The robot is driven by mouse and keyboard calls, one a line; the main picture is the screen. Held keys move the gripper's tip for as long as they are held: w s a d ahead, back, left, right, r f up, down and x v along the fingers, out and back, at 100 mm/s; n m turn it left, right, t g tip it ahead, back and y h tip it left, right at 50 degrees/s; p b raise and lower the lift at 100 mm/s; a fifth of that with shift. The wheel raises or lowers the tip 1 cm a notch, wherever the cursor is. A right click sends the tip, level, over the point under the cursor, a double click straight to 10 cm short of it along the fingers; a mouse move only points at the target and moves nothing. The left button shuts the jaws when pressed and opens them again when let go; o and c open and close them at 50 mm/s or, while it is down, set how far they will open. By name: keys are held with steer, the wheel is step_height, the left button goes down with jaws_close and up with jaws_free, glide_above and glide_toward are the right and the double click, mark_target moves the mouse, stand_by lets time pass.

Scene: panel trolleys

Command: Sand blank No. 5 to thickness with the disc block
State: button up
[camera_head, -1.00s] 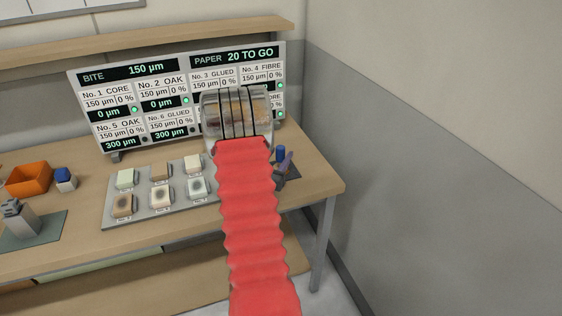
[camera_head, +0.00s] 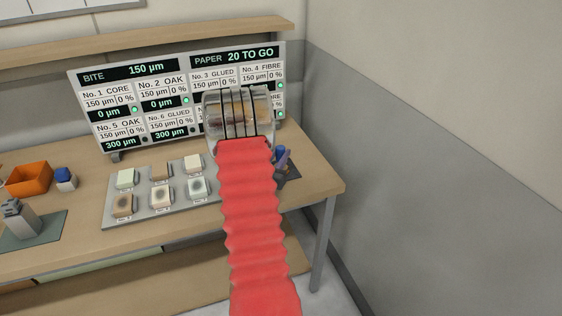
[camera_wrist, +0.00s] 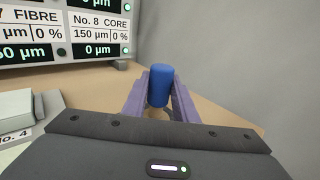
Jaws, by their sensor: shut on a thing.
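My gripper (camera_wrist: 159,100) is shut on an upright blue cylinder (camera_wrist: 160,80), likely the disc block's handle; its lower end is mostly hidden. In the head view my gripper (camera_head: 282,162) and the blue top (camera_head: 281,151) are at the bench's right end, over a dark mat. The blanks sit in two rows on a grey tray (camera_head: 140,219) to the left. The front-left blank (camera_head: 122,205), brown with a dark spot, is probably No. 5; its label is too small to read. My red arm sleeve hides the tray's right part. The board (camera_head: 118,130) reads No. 5 OAK, 300 µm.
The board stands behind the tray. Far left are an orange bin (camera_head: 29,178), a blue-topped block (camera_head: 65,179) and a grey device (camera_head: 20,219) on a green mat. A blank labelled No. 4 (camera_wrist: 26,108) is left of my gripper. A wall (camera_head: 430,150) rises at right.

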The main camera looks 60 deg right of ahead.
mark_target(280, 148)
jaws_close()
steer(key=shift+r, duration=0.15)
steer(key=shift+r, duration=1.9)
steer(key=shift+s, duration=0.1)
